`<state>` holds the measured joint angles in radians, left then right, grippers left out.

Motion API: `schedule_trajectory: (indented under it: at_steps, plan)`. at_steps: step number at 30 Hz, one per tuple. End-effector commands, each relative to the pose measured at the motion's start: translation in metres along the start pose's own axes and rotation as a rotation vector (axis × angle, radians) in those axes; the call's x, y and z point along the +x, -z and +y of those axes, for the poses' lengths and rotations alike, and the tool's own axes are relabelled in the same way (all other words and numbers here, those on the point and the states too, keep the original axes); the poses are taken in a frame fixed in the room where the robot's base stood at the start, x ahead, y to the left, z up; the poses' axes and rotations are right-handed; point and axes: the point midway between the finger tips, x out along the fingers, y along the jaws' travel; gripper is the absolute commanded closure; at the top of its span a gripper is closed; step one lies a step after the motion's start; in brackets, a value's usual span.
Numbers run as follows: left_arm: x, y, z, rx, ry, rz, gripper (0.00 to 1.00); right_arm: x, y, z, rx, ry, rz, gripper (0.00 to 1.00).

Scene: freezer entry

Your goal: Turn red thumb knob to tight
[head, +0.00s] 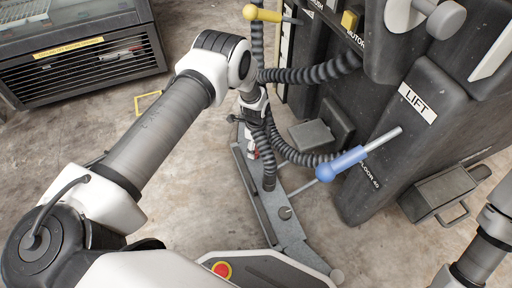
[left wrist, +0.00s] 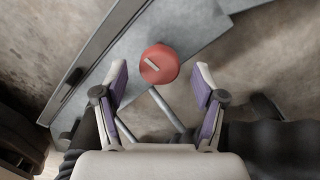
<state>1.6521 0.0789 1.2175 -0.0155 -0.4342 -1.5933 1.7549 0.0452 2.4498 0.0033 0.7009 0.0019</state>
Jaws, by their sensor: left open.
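The red thumb knob (left wrist: 160,64) shows in the left wrist view as a round red head with a short pale bar mark set at a slant. It sits over a grey metal plate (left wrist: 190,38). My left gripper (left wrist: 160,76) is open, with one finger on each side of the knob and a gap visible at both sides. In the head view my left gripper (head: 251,138) points down over the grey base plate, largely hidden by its own wrist and black hoses. My right gripper is outside the head view; only part of my right arm shows at lower right.
A blue-handled lever (head: 341,164) sticks out right of the plate. Black corrugated hoses (head: 310,72) run close to my left wrist. A dark machine with a LIFT label (head: 417,103) stands at right. A yellow-handled lever (head: 262,13) is at top. The concrete floor at left is mostly clear.

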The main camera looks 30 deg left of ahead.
Motion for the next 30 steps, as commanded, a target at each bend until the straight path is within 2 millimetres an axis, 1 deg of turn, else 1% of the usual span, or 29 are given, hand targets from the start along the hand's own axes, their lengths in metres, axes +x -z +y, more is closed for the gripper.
schedule_trajectory:
  at_steps: [9, 13, 15, 18, 30]
  plan:
    - [-0.078, 0.000, -0.001, 0.000, 0.003, 0.000, 0.30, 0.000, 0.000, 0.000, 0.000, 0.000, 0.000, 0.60]
    - [-0.100, 0.000, 0.000, 0.000, 0.001, 0.000, 0.30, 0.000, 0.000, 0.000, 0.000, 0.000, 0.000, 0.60]
    - [-0.106, 0.000, 0.000, 0.000, 0.000, 0.000, 0.30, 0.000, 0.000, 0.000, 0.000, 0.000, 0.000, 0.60]
    - [-0.110, 0.000, 0.001, 0.000, 0.000, 0.000, 0.30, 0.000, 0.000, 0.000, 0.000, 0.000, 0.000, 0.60]
    - [-0.109, 0.000, 0.000, 0.000, 0.000, 0.000, 0.30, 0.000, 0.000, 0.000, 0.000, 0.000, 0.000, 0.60]
